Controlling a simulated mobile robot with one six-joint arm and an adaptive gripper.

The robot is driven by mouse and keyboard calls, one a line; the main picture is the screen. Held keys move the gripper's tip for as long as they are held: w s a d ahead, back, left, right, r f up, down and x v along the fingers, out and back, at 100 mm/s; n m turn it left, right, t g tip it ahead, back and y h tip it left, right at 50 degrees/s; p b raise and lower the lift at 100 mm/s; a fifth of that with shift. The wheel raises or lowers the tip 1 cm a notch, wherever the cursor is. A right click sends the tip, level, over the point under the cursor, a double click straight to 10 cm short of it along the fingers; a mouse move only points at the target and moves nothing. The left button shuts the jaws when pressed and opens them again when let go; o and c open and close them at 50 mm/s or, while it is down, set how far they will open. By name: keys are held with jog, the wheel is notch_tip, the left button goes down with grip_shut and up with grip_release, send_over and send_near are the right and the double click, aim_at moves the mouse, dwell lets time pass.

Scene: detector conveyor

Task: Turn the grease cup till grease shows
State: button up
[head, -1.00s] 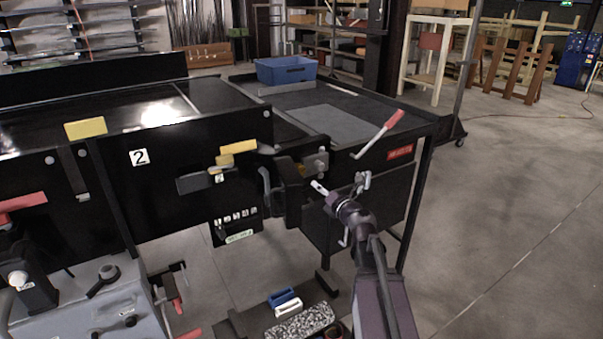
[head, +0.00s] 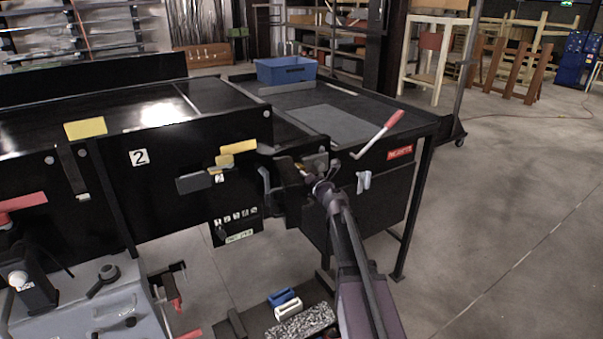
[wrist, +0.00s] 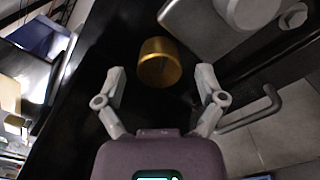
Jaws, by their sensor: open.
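The grease cup (wrist: 159,62) is a brass-coloured round cap in the wrist view, just ahead of my fingertips and between their lines. In the head view it is a small brass spot (head: 299,167) beside a grey metal block (head: 316,163) at the conveyor's end. My gripper (wrist: 161,80) is open, one finger to each side of the cup and a little short of it. I see no contact. In the head view my gripper (head: 309,177) points at the cup, its fingertips small and partly hidden. No grease can be made out on the cup.
A grey plate with a round boss (wrist: 248,10) stands close at the right of the cup in the wrist view, with a bent grey handle (wrist: 262,112) below it. A red-handled lever (head: 381,132) sticks out at the table's edge. The floor at right is clear.

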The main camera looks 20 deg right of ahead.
jog(key=shift+w+a, duration=0.15)
jog(key=shift+w, duration=0.2)
jog(key=c, duration=1.2)
jog(key=shift+o, duration=0.3)
jog(key=shift+m, duration=0.3)
jog(key=m, duration=0.3)
jog(key=shift+m, duration=0.4)
jog(key=m, duration=0.4)
jog(key=shift+r+m, duration=0.1)
jog(key=shift+m, duration=0.2)
